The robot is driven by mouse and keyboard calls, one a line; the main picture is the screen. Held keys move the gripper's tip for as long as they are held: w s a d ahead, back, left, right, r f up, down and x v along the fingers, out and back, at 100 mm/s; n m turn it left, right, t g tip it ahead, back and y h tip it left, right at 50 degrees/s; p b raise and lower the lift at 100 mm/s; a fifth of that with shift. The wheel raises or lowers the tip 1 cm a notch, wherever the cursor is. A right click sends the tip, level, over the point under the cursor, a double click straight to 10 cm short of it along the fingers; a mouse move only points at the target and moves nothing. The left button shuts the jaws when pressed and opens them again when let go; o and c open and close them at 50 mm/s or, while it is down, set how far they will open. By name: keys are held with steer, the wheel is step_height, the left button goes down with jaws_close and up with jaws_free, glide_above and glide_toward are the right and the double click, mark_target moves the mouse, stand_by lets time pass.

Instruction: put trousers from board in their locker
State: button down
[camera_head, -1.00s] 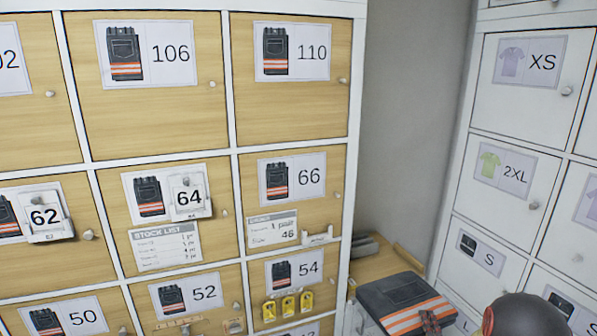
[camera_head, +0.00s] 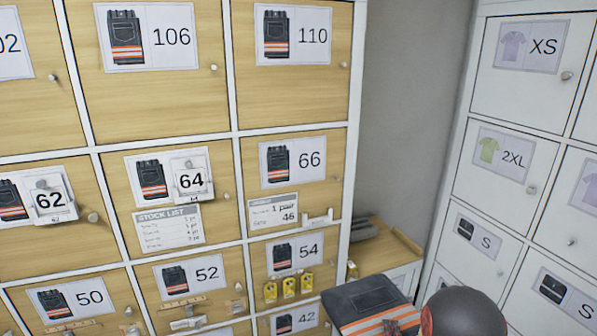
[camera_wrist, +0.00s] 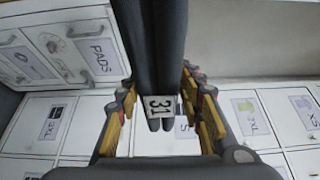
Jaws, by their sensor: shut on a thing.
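A folded pair of dark trousers (camera_head: 360,300) with orange and pale stripes is at the bottom right of the head view. My gripper (camera_wrist: 159,95) is shut on it; the wrist view shows the dark folded trousers (camera_wrist: 150,50) edge-on between the yellow-padded fingers. A small white tag (camera_wrist: 159,106) on them seems to read 31, turned sideways. Wooden lockers with trouser pictures and numbers stand ahead, all shut, such as locker 66 (camera_head: 225,150), locker 54 (camera_head: 330,262) and locker 64 (camera_head: 223,225). The board is not seen.
White lockers with shirt and pad labels (camera_head: 520,215) stand at the right, shut. A low cabinet (camera_head: 385,255) with dark rolled items on top fills the corner. Yellow tags (camera_head: 288,288) hang on locker 54. Number plates hang over lockers 62 (camera_head: 50,200) and 64.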

mark_target(364, 335)
steer(key=shift+n+y, duration=0.6)
steer(key=shift+y, duration=0.3)
steer(key=a, duration=0.7)
steer(key=shift+s+r, duration=0.2)
steer(key=shift+s, duration=0.2)
steer(key=shift+a+r, duration=0.15)
steer(key=shift+a, duration=0.15)
steer(key=shift+w+a+r, duration=0.15)
steer(key=shift+w+r, duration=0.05)
steer(key=shift+r, duration=0.1)
steer(key=s+f, duration=0.5)
steer(key=f, duration=0.2)
steer(key=shift+s+f, duration=0.2)
steer(key=shift+s, duration=0.15)
steer(key=shift+a, duration=0.1)
